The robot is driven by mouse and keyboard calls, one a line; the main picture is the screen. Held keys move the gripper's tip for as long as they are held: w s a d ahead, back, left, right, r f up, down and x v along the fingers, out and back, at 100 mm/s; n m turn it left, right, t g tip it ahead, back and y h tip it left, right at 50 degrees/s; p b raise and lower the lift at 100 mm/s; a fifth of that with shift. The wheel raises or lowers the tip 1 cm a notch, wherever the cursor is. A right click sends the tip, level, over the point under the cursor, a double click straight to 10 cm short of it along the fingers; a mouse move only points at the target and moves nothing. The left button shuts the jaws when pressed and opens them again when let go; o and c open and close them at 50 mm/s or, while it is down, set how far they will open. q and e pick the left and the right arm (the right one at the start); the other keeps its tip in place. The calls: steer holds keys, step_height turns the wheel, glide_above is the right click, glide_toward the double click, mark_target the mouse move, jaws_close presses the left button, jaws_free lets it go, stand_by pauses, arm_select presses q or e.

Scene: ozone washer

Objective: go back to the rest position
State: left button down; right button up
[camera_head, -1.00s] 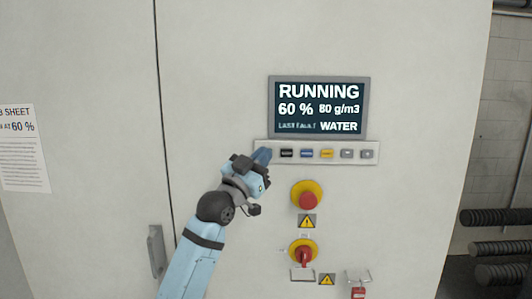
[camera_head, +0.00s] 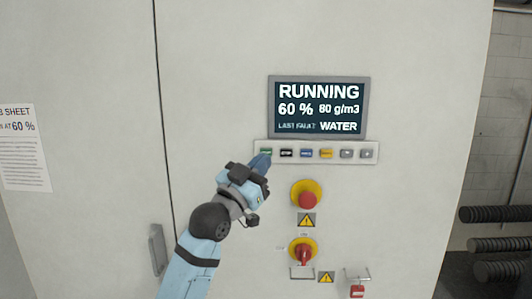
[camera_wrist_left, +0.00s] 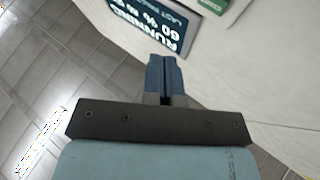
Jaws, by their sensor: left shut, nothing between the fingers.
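My left gripper (camera_head: 262,161) is in front of the control panel, just below the green button (camera_head: 266,153) at the left end of the button strip. Its blue fingers are shut with nothing between them. They also show in the left wrist view (camera_wrist_left: 163,75), apart from the panel there. The display (camera_head: 319,107) reads RUNNING, 60 %, 80 g/m3 and LAST FAULT: WATER. My right gripper is not in view.
Below the button strip (camera_head: 368,146) are a red emergency button (camera_head: 307,200) on yellow and a red rotary switch (camera_head: 303,255). A red padlock (camera_head: 357,291) hangs at lower right. A door handle (camera_head: 157,249) is left of my arm. Dark rollers (camera_head: 495,215) stand at far right.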

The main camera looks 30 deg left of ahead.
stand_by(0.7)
arm_select(q)
steer(key=s+d+f+g, duration=0.2)
steer(key=d+f, duration=0.1)
steer(key=f, duration=0.9)
steer(key=s+d+f+g, duration=0.1)
steer(key=d+f+g, duration=0.15)
steer(key=f, duration=0.85)
steer(key=s+d+f+g, duration=0.2)
steer(key=f+g, duration=0.1)
steer(key=f, duration=0.9)
steer(key=s+d+f+g, duration=0.2)
steer(key=s+d+f, duration=0.2)
steer(key=s+f, duration=0.6)
steer(key=s+d+f+g, duration=0.3)
steer(key=s+d+f, duration=0.1)
steer(key=s+f, duration=0.6)
steer(key=shift+d+f+n+h, duration=0.2)
steer(key=shift+f+n+h, duration=0.15)
steer(key=shift+f, duration=0.4)
